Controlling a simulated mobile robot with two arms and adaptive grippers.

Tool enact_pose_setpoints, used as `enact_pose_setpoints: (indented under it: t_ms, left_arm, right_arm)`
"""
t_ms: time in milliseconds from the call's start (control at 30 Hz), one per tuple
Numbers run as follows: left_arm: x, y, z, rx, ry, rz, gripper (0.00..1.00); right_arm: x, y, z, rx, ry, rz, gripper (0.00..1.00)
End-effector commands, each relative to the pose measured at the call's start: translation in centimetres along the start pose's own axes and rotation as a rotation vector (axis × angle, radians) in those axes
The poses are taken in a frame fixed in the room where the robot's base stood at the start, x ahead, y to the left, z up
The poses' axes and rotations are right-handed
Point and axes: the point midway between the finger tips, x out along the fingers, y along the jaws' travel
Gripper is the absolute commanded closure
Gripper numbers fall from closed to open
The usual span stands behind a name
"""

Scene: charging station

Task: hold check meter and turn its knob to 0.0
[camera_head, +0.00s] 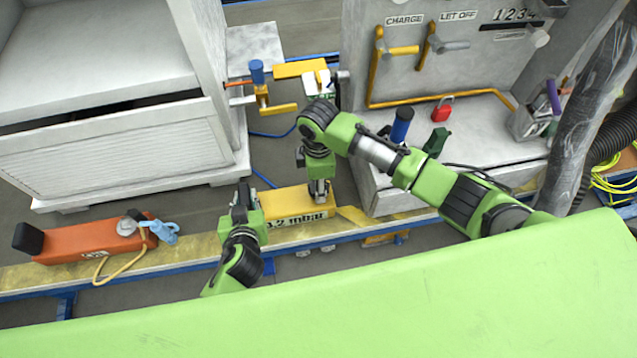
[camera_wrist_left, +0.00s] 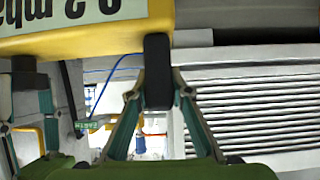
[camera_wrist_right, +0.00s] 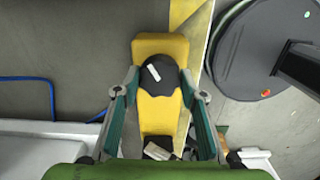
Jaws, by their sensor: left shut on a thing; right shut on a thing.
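The yellow check meter (camera_head: 284,201) is on the yellow-edged ledge in the head view. Its front label ends in "mbar"; the first digit is hard to read. The label shows upside down and cut off in the left wrist view (camera_wrist_left: 75,12). My left gripper (camera_head: 242,192) is at the meter's left end, shut on its black handle (camera_wrist_left: 157,72). My right gripper (camera_head: 319,189) points down onto the meter's right part. It is shut on the black knob (camera_wrist_right: 160,75), whose top carries a tilted white mark. The fingers hide most of the knob in the head view.
An orange device (camera_head: 85,240) with a blue clip lies on the ledge to the left. A grey drawer cabinet (camera_head: 110,145) stands behind it. The charging panel (camera_head: 455,80) with yellow pipes stands behind my right arm. A red padlock (camera_head: 441,110) rests on its shelf.

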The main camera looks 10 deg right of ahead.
Motion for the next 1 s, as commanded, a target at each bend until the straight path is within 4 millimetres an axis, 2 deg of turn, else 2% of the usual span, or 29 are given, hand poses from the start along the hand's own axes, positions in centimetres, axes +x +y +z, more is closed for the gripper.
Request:
enact_pose_setpoints:
  t_ms: [700,1000]
  left_arm:
    - [-0.02,0.04,0.07,0.0,-0.001,0.001,0.98]
    - [-0.02,0.04,0.08,0.0,-0.001,0.001,0.98]
  right_arm:
    - [-0.05,0.11,-0.14,0.677,0.004,0.0,0.83]
    - [-0.06,0.13,-0.11,0.904,0.004,-0.001,0.83]
